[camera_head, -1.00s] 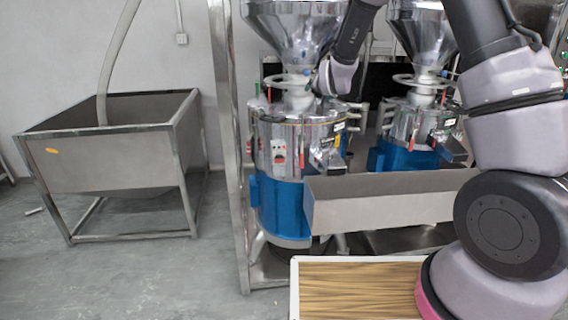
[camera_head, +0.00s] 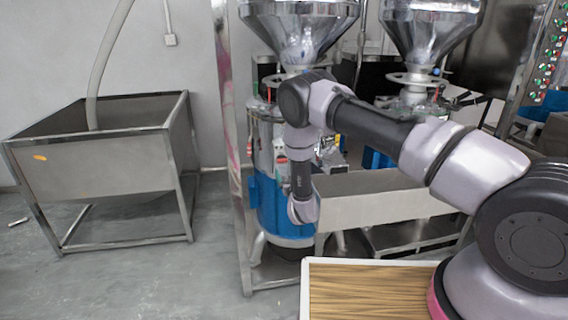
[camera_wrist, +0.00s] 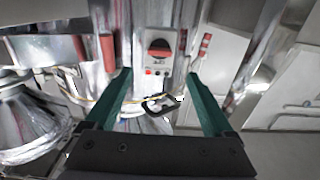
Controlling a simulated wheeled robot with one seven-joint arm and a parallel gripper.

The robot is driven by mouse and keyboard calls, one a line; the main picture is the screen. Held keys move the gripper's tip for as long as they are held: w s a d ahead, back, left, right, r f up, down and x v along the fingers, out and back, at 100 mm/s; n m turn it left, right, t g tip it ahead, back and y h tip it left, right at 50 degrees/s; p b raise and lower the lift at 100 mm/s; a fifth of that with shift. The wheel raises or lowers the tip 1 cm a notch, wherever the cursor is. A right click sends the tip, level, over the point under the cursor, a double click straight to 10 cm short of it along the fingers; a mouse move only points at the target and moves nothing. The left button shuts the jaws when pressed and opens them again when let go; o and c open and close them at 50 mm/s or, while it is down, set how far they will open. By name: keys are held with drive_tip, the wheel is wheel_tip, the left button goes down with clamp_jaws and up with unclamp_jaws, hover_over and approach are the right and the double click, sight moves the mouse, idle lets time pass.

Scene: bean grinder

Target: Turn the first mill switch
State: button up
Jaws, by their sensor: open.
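The first mill (camera_head: 267,205), a steel drum on a blue base under a steel hopper, stands left of centre in the head view, partly behind my arm. In the head view the fingers cannot be made out.
Red-handled parts (camera_wrist: 204,45) flank the switch box. A steel trough (camera_head: 375,205) juts out right of the mill. A second mill (camera_head: 377,158) stands to the right, a steel tank (camera_head: 95,165) to the left. A steel post (camera_head: 232,150) stands close by the mill.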

sight(283, 161)
drive_tip(key=x, duration=0.9)
drive_tip(key=shift+w, duration=0.4)
drive_tip(key=c, duration=1.4)
